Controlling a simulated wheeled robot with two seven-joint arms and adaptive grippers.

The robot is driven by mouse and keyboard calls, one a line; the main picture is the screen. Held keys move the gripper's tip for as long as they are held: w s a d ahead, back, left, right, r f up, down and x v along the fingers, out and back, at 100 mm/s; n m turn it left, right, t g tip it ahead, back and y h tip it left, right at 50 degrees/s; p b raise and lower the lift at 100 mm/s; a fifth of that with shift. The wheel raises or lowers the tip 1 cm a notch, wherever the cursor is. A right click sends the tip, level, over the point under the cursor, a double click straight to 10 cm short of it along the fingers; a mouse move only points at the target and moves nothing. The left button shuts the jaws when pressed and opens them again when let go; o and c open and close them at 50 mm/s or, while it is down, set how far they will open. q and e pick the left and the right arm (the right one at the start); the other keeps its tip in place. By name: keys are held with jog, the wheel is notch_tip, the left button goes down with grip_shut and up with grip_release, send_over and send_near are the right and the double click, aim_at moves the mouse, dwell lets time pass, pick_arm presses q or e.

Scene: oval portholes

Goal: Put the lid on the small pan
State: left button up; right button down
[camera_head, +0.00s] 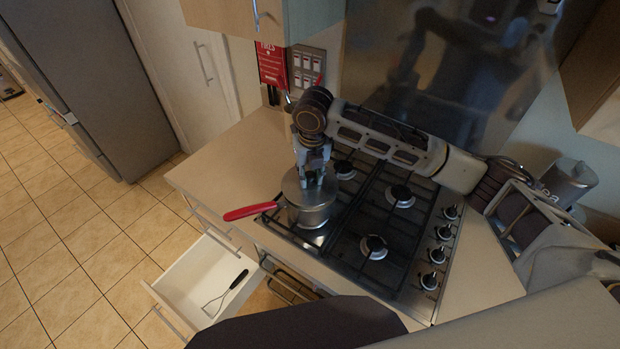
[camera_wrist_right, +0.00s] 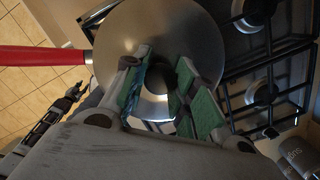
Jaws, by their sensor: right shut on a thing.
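The small pan (camera_head: 312,218) is a metal pot with a red handle (camera_head: 252,212) pointing left, on the front left of the hob. The round metal lid (camera_head: 292,187) is over its top, roughly centred; I cannot tell whether it is fully seated. My right gripper (camera_head: 313,182) comes down from above and is shut on the lid's knob. In the right wrist view the lid (camera_wrist_right: 150,25) fills the upper middle, between and beyond the green-padded fingers (camera_wrist_right: 160,85), and hides the pan's rim. Dark jointed parts at that view's lower left may be my left gripper; its jaws are unclear.
The gas hob (camera_head: 374,246) has several bare burners to the right of the pan. An open drawer (camera_head: 205,282) holding a black-handled utensil (camera_head: 226,292) juts out below left. The counter (camera_head: 225,165) left of the hob is clear. A metal canister (camera_head: 568,180) stands at the right.

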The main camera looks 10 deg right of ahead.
aim_at(312, 178)
jog(key=shift+f, duration=1)
jog(key=shift+f, duration=0.15)
jog(key=c, duration=1.1)
grip_release()
jog(key=shift+c, duration=0.2)
notch_tip(312, 178, up, 12)
jog(key=s+b, duration=0.1)
jog(key=b, duration=0.1)
jog(key=shift+s, duration=0.25)
jog(key=shift+d, duration=0.1)
